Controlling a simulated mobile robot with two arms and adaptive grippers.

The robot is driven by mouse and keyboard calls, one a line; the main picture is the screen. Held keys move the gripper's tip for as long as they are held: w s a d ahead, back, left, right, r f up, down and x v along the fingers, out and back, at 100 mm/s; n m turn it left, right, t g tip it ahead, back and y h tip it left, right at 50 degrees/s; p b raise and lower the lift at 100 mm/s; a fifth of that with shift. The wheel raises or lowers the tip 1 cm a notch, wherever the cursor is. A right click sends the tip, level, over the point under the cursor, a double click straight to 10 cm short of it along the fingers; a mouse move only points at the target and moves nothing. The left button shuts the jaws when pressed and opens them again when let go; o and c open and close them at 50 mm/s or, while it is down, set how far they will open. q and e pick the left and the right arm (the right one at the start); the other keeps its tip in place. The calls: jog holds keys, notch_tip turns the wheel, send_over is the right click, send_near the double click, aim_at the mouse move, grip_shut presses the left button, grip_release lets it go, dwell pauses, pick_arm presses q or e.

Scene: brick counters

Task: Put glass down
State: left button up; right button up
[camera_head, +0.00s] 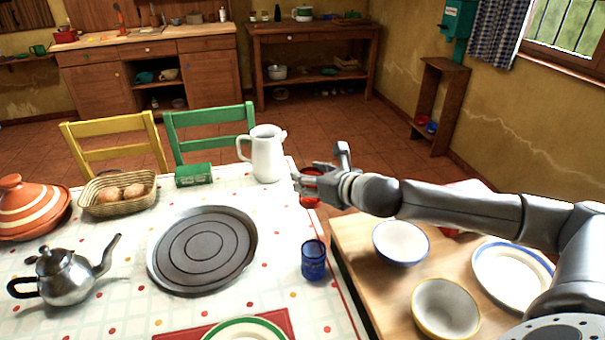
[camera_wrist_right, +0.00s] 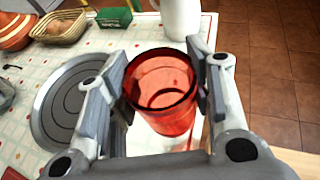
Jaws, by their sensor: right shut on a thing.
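A red glass (camera_wrist_right: 162,95) is between the two fingers of my right gripper (camera_wrist_right: 165,85) in the right wrist view, and the fingers are shut on it. In the head view the red glass (camera_head: 310,188) shows partly behind my right gripper (camera_head: 308,182), near the right edge of the dotted tablecloth, close to the white pitcher. I see down into the glass from the wrist, and it looks empty. Whether its base touches the table cannot be told. A blue glass (camera_head: 314,261) stands upright on the cloth nearer to me. My left gripper is not in view.
On the tablecloth (camera_head: 285,229) stand a white pitcher (camera_head: 267,155), a round dark tray (camera_head: 203,249), a bread basket (camera_head: 118,193), a green box (camera_head: 193,175), a kettle (camera_head: 62,277) and a tagine (camera_head: 30,210). Bowls and a plate (camera_head: 512,272) occupy the wooden table at right. Clear cloth surrounds the blue glass.

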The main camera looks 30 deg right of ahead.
jog(key=shift+s+r, duration=0.2)
jog(key=shift+s, duration=0.15)
jog(key=s+a+r+p, duration=0.1)
jog(key=s+a+r, duration=0.2)
jog(key=a+r, duration=0.3)
jog(key=s+a+r+m+h+p, duration=0.1)
jog(key=s+a+r+p, duration=0.1)
jog(key=s+a+r, duration=0.2)
jog(key=a+r, duration=0.2)
jog(key=a, duration=0.2)
jog(key=shift+s+r, duration=0.1)
